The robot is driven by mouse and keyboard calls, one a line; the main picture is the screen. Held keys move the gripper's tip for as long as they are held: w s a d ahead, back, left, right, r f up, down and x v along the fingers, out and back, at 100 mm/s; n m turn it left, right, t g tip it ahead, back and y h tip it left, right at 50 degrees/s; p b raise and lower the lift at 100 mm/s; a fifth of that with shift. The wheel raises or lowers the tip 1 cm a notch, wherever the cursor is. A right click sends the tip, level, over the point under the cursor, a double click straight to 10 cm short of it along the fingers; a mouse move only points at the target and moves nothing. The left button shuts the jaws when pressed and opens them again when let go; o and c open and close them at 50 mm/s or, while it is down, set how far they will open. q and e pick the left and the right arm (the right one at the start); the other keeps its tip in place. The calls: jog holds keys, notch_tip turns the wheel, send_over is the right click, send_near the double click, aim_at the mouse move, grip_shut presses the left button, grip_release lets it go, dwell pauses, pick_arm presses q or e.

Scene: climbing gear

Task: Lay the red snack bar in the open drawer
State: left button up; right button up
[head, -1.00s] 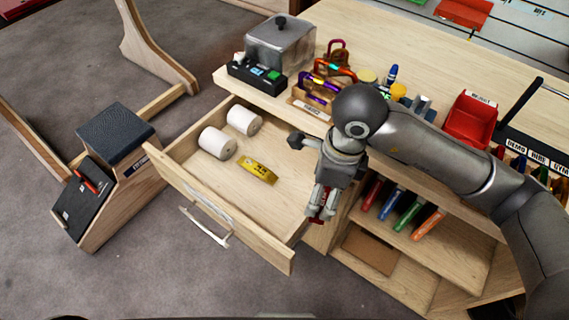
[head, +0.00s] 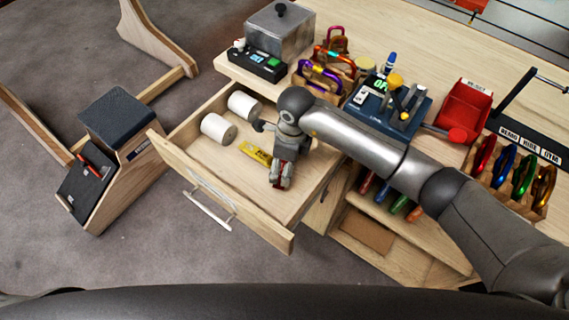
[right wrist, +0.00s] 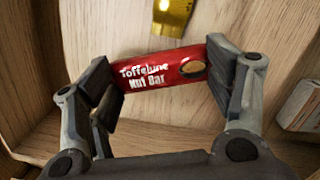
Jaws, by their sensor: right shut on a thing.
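The red snack bar (right wrist: 160,75), lettered "Toffeeluxe Nut Bar", is held between the fingers of my right gripper (right wrist: 165,88) in the right wrist view. In the head view, the right gripper (head: 280,181) points down over the right part of the open drawer (head: 240,216), and only a little red of the bar shows between its fingers. I cannot tell whether the bar touches the drawer floor. A yellow bar (head: 257,153) lies in the drawer just left of the gripper; part of it shows in the wrist view (right wrist: 172,15). My left gripper is out of view.
Two white rolls (head: 218,128) lie in the drawer's left part. The bench top holds a grey metal box (head: 280,35), carabiners on a wooden rack (head: 320,78), a blue device (head: 390,108) and a red bin (head: 466,108). A wooden block (head: 110,160) stands on the floor at left.

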jog(key=shift+f, duration=0.8)
jog(key=shift+f, duration=0.25)
jog(key=o, duration=1)
jog(key=shift+r, duration=0.1)
